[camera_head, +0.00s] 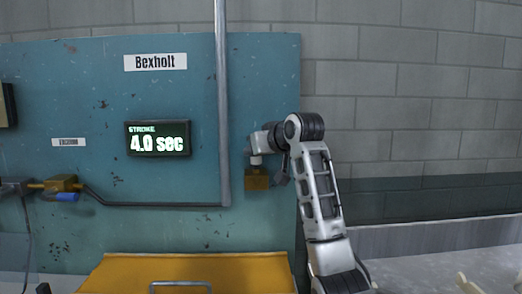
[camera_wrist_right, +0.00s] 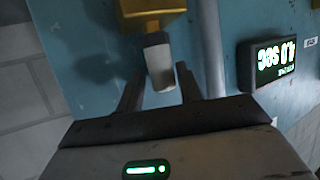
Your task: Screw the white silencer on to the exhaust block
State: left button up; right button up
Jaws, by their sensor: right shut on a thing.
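The exhaust block (camera_head: 257,180) is a brass-coloured block on the blue panel, to the right of the grey vertical pipe. In the wrist view the block (camera_wrist_right: 150,10) is at the top. The white silencer (camera_wrist_right: 159,62) is a short white cylinder at the block, in line with its brass neck. In the head view a small part of the silencer (camera_head: 256,160) shows just above the block. My right gripper (camera_head: 257,147) is shut on the silencer, with one finger on each side of it in the wrist view (camera_wrist_right: 158,78). How far the thread is engaged cannot be seen. My left gripper is not in view.
A grey pipe (camera_head: 222,100) runs down the panel close to the left of my right gripper. A display (camera_head: 158,138) reads "STROKE 4.0 sec". A brass fitting with a blue part (camera_head: 64,188) is at the left. A yellow lid with a handle (camera_head: 120,272) is below.

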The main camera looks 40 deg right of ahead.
jog(key=shift+w+a+f, duration=0.1)
jog(key=shift+w+a, duration=0.15)
jog(key=shift+w, duration=0.1)
grip_shut()
jog(key=shift+f, duration=0.1)
jog(key=m+g+h, duration=0.2)
jog(key=m+h, duration=0.2)
jog(key=shift+w+a, duration=0.1)
jog(key=shift+a, duration=0.05)
jog(key=m+g+h, duration=0.2)
jog(key=shift+f+m+h, duration=0.1)
jog(key=shift+m+h, duration=0.3)
jog(key=shift+o, duration=2.2)
grip_release()
jog(key=shift+d, duration=0.25)
